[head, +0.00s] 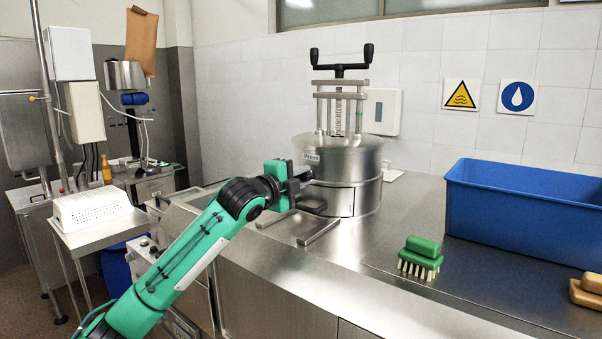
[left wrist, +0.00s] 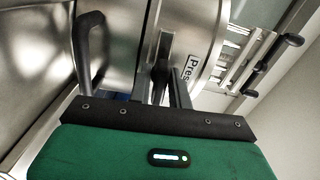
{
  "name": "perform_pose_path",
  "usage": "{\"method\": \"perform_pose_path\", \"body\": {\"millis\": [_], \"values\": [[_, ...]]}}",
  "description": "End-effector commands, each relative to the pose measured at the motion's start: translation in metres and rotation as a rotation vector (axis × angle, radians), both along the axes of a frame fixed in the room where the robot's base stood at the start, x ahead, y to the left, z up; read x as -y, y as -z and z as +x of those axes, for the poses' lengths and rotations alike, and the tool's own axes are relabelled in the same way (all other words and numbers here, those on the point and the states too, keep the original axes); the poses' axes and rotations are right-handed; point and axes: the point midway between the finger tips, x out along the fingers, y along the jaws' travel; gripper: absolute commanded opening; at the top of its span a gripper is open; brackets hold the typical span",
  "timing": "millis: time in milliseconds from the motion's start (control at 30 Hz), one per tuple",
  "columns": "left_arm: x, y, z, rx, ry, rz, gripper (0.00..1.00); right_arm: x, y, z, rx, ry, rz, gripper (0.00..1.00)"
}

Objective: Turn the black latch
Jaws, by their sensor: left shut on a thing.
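A steel press drum (head: 355,180) stands on the steel counter, with a "Press" label on its side. My left gripper (head: 304,177) reaches its left side from the front, just below the label. In the left wrist view, the fingers of my left gripper (left wrist: 171,85) are close together against the drum (left wrist: 205,25). They are shut on the black latch (left wrist: 161,70), a narrow dark piece mostly hidden between them. The latch is hidden behind the gripper in the head view. My right gripper does not show.
A black side handle (head: 315,208) sits below my left gripper, and also shows in the left wrist view (left wrist: 86,50). A screw with a black crossbar (head: 342,67) rises above the drum. A green brush (head: 421,252) and blue crate (head: 520,208) stand to the right.

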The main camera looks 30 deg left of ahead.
Motion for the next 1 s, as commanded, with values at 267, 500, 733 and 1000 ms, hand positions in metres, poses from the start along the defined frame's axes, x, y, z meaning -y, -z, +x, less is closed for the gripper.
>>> {"method": "perform_pose_path", "body": {"millis": [267,500,733,1000], "values": [[-0.0003,0.0,0.0,0.007,0.0,0.084,0.0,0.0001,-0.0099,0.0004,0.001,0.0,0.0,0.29],[-0.0001,0.0003,0.0,0.006,0.0,0.083,0.0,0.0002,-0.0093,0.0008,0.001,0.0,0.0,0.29],[0.0,0.0002,0.0,0.007,0.001,0.083,0.35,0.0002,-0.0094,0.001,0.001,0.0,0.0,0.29],[-0.0012,0.0017,-0.0075,0.008,0.0,0.085,0.35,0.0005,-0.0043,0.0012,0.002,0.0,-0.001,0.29]]}}
